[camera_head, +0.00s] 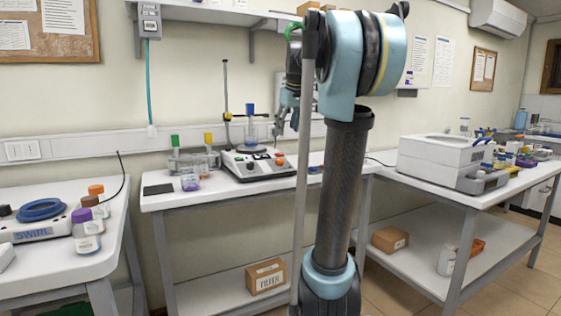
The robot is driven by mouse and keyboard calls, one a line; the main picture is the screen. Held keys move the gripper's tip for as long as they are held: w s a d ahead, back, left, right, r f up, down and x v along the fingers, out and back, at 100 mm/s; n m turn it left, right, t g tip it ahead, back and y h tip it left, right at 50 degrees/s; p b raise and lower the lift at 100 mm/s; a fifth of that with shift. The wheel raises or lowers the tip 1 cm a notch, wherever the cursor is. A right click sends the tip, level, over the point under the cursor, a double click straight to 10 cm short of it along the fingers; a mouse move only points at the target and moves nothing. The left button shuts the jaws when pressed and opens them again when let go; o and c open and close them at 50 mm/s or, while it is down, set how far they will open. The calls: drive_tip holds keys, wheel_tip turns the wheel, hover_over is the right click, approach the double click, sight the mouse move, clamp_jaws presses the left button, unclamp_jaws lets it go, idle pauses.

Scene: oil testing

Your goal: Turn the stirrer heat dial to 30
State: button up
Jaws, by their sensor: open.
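The stirrer (236,168), a white hotplate unit with a dark front edge, stands on the middle bench. Small knobs show on its front, with a reddish one (280,159) at the right; their markings and setting are too small to read. A flask with a blue top (250,122) is held above the plate beside a thin upright rod. My gripper (281,128) hangs down above the right side of the stirrer, apart from the knobs. It is open and looks empty; its fingertips are small and partly hidden by my arm.
Bottles with green and yellow caps and a purple-banded beaker (190,182) stand left of the stirrer, near a black pad (158,189). A swirl device (40,222) and capped bottles occupy the left bench. A white box-shaped instrument (440,155) stands on the right bench.

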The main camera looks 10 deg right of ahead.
drive_tip(key=w, duration=0.2)
approach(281, 160)
drive_tip(key=x, duration=0.8)
drive_tip(key=shift+w+f, duration=0.25)
drive_tip(key=shift+w, duration=0.05)
drive_tip(key=c, duration=1)
